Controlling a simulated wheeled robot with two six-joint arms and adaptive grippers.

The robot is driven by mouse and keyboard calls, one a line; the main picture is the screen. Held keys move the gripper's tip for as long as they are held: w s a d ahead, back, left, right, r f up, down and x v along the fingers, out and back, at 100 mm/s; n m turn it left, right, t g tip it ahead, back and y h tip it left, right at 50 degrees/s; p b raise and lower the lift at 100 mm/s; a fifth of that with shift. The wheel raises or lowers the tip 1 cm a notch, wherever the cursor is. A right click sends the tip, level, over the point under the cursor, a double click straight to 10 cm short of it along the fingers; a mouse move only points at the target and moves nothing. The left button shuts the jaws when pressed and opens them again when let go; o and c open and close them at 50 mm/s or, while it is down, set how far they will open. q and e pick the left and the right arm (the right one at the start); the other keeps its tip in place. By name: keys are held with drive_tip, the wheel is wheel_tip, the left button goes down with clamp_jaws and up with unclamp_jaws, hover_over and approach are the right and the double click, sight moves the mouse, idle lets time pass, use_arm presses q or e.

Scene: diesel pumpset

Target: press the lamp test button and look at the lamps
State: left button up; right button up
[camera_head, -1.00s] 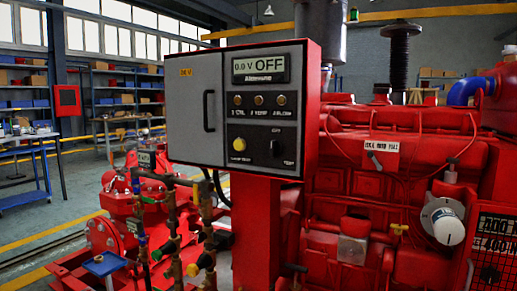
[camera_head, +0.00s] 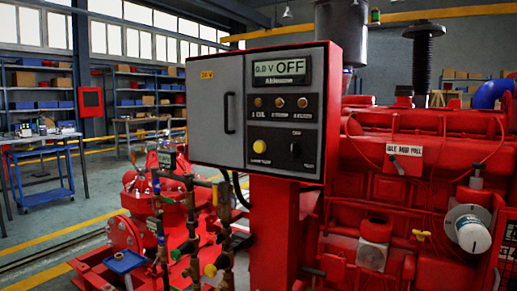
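The control box (camera_head: 209,140) is grey-fronted with a red casing and stands on a red post. Its display (camera_head: 281,68) reads "0.0 V OFF". Below the display is a row of three small lamps (camera_head: 280,102), dull amber and not clearly lit. The yellow round button (camera_head: 260,147) at lower left of the dark panel carries a label that looks like lamp test. A black rotary knob (camera_head: 295,149) is to its right. Nothing touches the panel. Neither of my grippers shows in the head view.
A red engine (camera_head: 400,180) fills the right side. A blue trolley (camera_head: 45,170) and shelves (camera_head: 130,95) are further back. Open floor (camera_head: 60,225) lies at left.

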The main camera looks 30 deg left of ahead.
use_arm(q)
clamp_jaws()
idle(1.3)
